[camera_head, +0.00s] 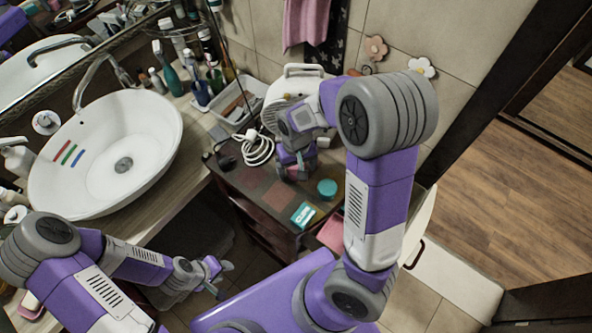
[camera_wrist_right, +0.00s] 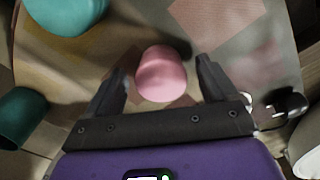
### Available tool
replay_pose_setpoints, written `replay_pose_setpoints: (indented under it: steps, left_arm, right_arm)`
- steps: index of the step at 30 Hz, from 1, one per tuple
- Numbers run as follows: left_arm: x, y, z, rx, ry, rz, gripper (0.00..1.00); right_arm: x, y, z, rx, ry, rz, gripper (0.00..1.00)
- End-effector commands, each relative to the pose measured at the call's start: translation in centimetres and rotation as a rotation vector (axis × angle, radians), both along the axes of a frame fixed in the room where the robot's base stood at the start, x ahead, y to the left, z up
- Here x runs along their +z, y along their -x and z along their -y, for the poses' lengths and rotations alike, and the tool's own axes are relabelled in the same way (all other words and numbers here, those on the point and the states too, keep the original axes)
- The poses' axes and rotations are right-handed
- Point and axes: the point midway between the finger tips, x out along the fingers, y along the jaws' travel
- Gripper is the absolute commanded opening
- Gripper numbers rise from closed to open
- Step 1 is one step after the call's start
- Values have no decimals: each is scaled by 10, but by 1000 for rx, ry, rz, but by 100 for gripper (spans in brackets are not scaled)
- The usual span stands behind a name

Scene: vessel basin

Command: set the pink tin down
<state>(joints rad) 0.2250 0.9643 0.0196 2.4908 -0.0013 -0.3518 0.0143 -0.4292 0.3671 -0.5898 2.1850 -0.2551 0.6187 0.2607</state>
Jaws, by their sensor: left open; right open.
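The pink tin (camera_wrist_right: 162,73) stands upright on the patterned tabletop in the right wrist view. My right gripper (camera_wrist_right: 160,82) is open, with one finger on each side of the tin and a visible gap to each. In the head view my right gripper (camera_head: 294,174) is low over the small dark table (camera_head: 240,184); I cannot make out the tin there, where the gripper and arm cover part of the table. My left gripper (camera_head: 218,274) is open and empty, low in front of the counter and away from the table.
A teal round tin (camera_head: 327,188) and a teal-and-white box (camera_head: 303,215) are at the table's front right. A coiled white cable (camera_head: 258,150) lies at its back left. A dark green object (camera_wrist_right: 20,115) shows in the wrist view. A white basin (camera_head: 105,155) is on the left counter.

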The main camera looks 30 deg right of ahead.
Motion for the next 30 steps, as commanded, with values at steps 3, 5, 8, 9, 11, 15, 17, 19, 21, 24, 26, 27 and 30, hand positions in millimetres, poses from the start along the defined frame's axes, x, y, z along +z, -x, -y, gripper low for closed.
replay_pose_setpoints:
  steps: [3, 5, 8, 9, 11, 15, 17, 19, 21, 24, 26, 27, 30]
  left_arm:
    - [-2, 0, 0, 0, 0, 0, 43]
    - [-2, 0, 0, 0, 0, 0, 43]
    - [-2, 0, 0, 0, 0, 0, 43]
    - [-2, 0, 0, 0, 0, 0, 43]
    - [-2, 0, 0, 0, 0, 0, 43]
    - [-2, 0, 0, 0, 0, 0, 43]
    - [-2, 0, 0, 0, 0, 0, 43]
    - [-2, 0, 0, 0, 0, 0, 43]
    - [-2, 0, 0, 0, 0, 0, 43]
    - [-2, 0, 0, 0, 0, 0, 43]
    - [-2, 0, 0, 0, 0, 0, 43]
    - [-1, 0, 0, 0, 0, 0, 43]
    - [0, 0, 0, 0, 0, 0, 43]
  right_arm:
    - [-8, 0, 0, 1, 1, -1, 86]
    - [-9, 0, 0, 1, 0, 1, 86]
    - [-8, 0, 0, 1, 0, 1, 86]
    - [-8, 0, 0, 1, 0, 1, 86]
    - [-8, 0, 0, 1, 0, 1, 78]
    - [-8, 0, 0, 1, 0, 1, 57]
    - [-8, 0, 0, 1, 0, 1, 48]
    - [-8, 0, 0, 1, 0, 1, 37]
    - [-8, 0, 0, 1, 0, 1, 26]
    - [-8, 0, 0, 1, 0, 1, 22]
    - [-8, 0, 0, 1, 0, 1, 21]
    - [-7, 0, 0, 1, 0, 1, 21]
    - [-1, -1, 0, 1, -1, 2, 21]
